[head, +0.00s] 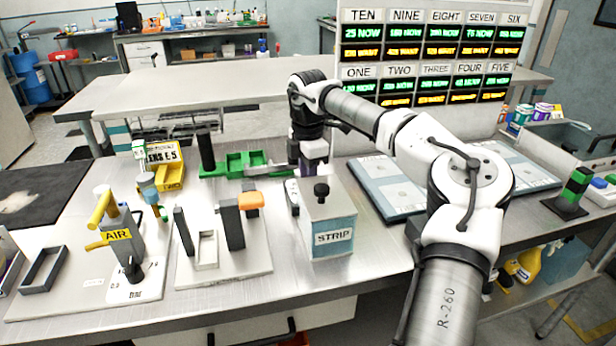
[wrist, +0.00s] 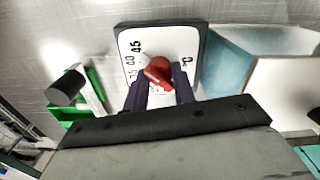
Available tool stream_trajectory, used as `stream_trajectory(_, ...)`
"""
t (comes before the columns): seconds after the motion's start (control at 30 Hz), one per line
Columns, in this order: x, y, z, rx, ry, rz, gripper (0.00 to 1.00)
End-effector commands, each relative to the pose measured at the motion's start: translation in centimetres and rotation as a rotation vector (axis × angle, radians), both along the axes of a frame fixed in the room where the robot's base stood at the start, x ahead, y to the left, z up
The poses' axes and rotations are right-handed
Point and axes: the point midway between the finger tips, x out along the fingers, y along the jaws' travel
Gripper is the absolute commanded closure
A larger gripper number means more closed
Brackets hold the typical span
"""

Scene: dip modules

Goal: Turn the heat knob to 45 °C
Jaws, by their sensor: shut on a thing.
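The red heat knob (wrist: 157,72) sits on a white dial plate (wrist: 147,36) with a dark border in the wrist view. Black numbers run along the plate's left side, with 45 uppermost and 40 below it; a °C mark is at the right. My gripper (wrist: 161,88) has one dark finger on each side of the knob and is shut on it. I cannot tell exactly which number the knob points to. In the head view my gripper (head: 314,160) reaches down behind the STRIP box, and the knob is hidden there.
The STRIP box (head: 331,238) with a black top knob stands close in front of my gripper. A green tray (head: 245,163) and a black cylinder (head: 206,152) are to the left.

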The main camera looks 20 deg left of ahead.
Motion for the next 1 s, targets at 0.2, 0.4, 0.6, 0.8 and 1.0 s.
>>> stream_trajectory(0.2,0.10,0.00,0.15,0.001,-0.004,-0.036,0.97)
stream_trajectory(0.4,0.10,0.00,0.16,0.001,-0.004,-0.042,0.97)
stream_trajectory(0.6,0.10,0.00,0.17,0.002,-0.004,-0.042,0.97)
stream_trajectory(0.8,0.07,0.00,0.10,0.001,-0.002,-0.040,0.52)
stream_trajectory(1.0,0.04,-0.01,0.05,0.001,-0.001,-0.039,0.52)
